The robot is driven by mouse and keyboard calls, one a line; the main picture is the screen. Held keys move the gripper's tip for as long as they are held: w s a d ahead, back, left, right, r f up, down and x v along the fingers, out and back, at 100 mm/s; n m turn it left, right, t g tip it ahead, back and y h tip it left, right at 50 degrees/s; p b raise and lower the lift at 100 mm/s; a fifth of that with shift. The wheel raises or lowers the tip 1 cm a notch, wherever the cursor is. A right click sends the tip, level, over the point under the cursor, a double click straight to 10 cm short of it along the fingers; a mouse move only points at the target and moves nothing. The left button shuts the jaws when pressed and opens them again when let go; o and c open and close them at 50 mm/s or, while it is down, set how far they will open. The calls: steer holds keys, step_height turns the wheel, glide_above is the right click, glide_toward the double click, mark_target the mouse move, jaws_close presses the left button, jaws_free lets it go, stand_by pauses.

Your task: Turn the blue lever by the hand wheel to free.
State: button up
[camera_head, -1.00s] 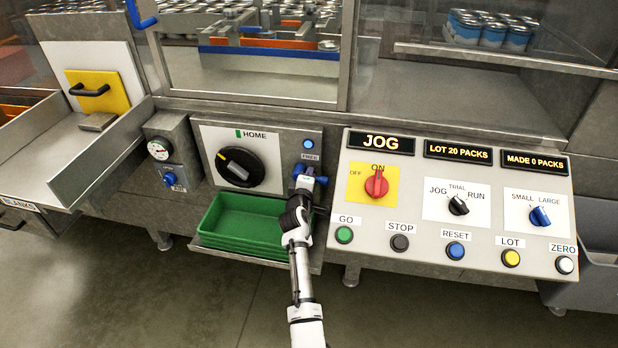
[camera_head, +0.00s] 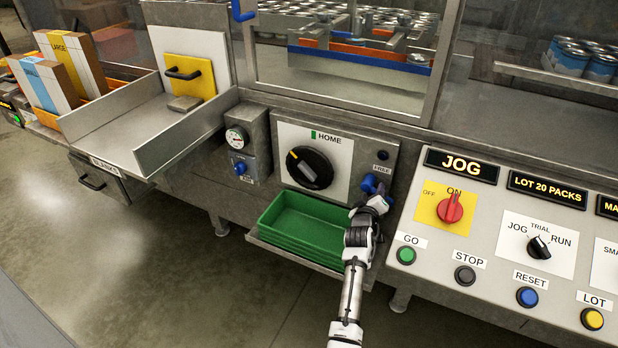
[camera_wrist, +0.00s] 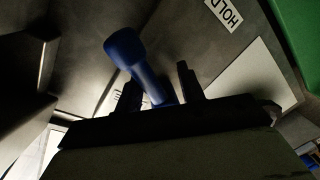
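The blue lever (camera_head: 370,184) sits just below the FREE label, to the right of the black hand wheel (camera_head: 310,168). In the wrist view the lever (camera_wrist: 126,47) sticks up from between my dark fingers, its rounded end clear of them. My gripper (camera_head: 379,197) is at the lever, partly covering it in the head view. In the wrist view the fingers of my gripper (camera_wrist: 160,88) stand apart, with a gap beside the lever on the right. The HOLD label (camera_wrist: 223,14) shows there. The lever's exact angle is hard to tell. The small lamp (camera_head: 383,155) above FREE is dark.
Green trays (camera_head: 305,222) sit below the wheel, left of my arm. The sloped control panel (camera_head: 430,263) with buttons and switches is close on the right. A gauge box (camera_head: 240,140) stands left of the wheel panel.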

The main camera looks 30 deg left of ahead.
steer(key=s+f+m+t+y+b, duration=0.1)
steer(key=s+f+m+b, duration=0.1)
steer(key=s+m+b, duration=0.9)
steer(key=s+a+r+n+t+y+p, duration=0.1)
steer(key=s+a+r+y+p, duration=0.2)
steer(key=r, duration=0.7)
steer(key=s+a+r+n+t+y+p, duration=0.1)
steer(key=s+a+r+n+y+p, duration=0.1)
steer(key=s+a+r, duration=0.5)
steer(key=shift+s+a+r+n+t+y+p, duration=0.3)
steer(key=shift+a+r+y+p, duration=0.8)
steer(key=shift+r, duration=0.95)
steer(key=shift+w+a, duration=0.15)
